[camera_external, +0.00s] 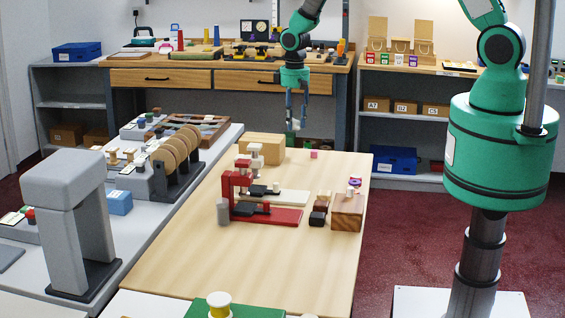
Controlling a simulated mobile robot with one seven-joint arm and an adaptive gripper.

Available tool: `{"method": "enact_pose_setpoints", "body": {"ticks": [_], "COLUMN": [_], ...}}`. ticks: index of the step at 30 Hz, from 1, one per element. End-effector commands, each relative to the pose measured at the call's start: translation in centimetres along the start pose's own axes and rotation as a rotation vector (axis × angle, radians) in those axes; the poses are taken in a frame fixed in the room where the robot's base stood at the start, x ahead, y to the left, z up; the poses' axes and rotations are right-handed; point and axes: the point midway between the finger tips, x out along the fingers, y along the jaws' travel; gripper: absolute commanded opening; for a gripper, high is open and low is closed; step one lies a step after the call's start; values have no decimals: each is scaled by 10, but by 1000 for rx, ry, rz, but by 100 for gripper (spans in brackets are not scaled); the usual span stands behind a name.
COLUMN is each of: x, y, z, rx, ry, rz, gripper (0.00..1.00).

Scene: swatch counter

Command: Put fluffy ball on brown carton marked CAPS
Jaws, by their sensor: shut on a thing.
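My gripper (294,124) points down at the far end of the light wooden table (180,250). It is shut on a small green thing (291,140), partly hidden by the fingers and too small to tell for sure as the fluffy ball. A light brown carton (262,148) lies on the table just left of and nearer than my gripper. A darker brown box (348,212) stands at the table's right edge with a small coloured thing (354,183) on top. I cannot read CAPS on either one.
A red press-like stand (240,200), a grey cylinder (223,211) and small dark blocks (319,213) stand mid-table. A small pink block (314,154) lies near the far edge. A grey counter (170,215) runs along the left. The table's near part is mostly clear.

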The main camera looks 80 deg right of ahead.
Motion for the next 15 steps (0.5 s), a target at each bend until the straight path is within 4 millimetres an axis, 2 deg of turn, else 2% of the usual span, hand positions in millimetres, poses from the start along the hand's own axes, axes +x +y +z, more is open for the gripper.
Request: {"method": "enact_pose_setpoints", "body": {"ticks": [15], "x": [8], "y": [0], "z": [-78], "rx": [0], "ry": [0], "rz": [0], "gripper": [24]}}
